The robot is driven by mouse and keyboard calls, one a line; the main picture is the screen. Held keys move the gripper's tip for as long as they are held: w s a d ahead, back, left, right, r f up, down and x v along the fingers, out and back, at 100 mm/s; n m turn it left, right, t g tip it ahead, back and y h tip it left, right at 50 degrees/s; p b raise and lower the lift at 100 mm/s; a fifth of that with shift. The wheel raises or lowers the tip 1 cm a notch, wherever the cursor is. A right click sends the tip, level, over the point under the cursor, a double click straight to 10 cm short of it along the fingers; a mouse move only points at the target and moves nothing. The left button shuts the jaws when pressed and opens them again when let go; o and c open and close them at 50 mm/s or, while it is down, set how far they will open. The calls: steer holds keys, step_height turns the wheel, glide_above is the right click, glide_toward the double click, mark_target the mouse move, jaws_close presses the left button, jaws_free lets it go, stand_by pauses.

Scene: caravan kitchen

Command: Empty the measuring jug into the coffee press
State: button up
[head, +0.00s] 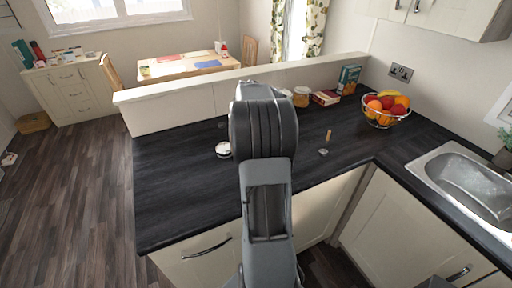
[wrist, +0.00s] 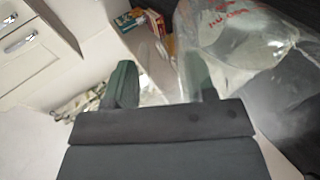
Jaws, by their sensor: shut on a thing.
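The measuring jug (wrist: 232,32) is clear, with red markings, and fills the upper right of the wrist view. Its markings look turned over and slanted in that view. My gripper (wrist: 160,78) is shut on the jug, with a clear part of it, apparently the handle, between the two fingers. I cannot tell how much the jug holds. In the head view my arm hides the gripper and the jug. I cannot make out the coffee press; a small pale round thing (head: 223,150) shows on the counter just left of my arm, and I cannot tell what it is.
The dark counter (head: 180,195) is clear on the left. A small wooden-handled tool (head: 326,143) is right of my arm. A fruit bowl (head: 385,108), jars (head: 301,97) and boxes (head: 348,79) stand at the back. A sink (head: 465,180) is at the right.

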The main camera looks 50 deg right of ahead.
steer(key=shift+w+a+f+h+b, duration=0.1)
steer(key=shift+a+h+b, duration=0.35)
steer(key=shift+b, duration=0.65)
steer(key=shift+w+a+f+h+b, duration=0.1)
steer(key=shift+a+h+b, duration=0.3)
steer(key=shift+b, duration=0.65)
steer(key=shift+a+r+g+h+b, duration=0.15)
steer(key=shift+a+g+h+b, duration=0.1)
steer(key=shift+a+g+b, duration=0.1)
steer(key=shift+w+a+r+b, duration=0.1)
steer(key=shift+a+b, duration=0.2)
steer(key=shift+w+a+h, duration=0.1)
steer(key=shift+a+h, duration=0.2)
steer(key=shift+w+a+r+h+b, duration=0.1)
steer(key=shift+a+r+h+b, duration=0.2)
steer(key=shift+a+b, duration=0.3)
steer(key=shift+b, duration=0.75)
steer(key=shift+w+a+r+g+h+b, duration=0.2)
steer(key=shift+a+h+b, duration=0.35)
steer(key=shift+b, duration=0.85)
steer(key=shift+w+a+r+g+h+b, duration=0.15)
steer(key=shift+a+h+b, duration=0.4)
steer(key=shift+b, duration=0.85)
steer(key=shift+d+f, duration=0.1)
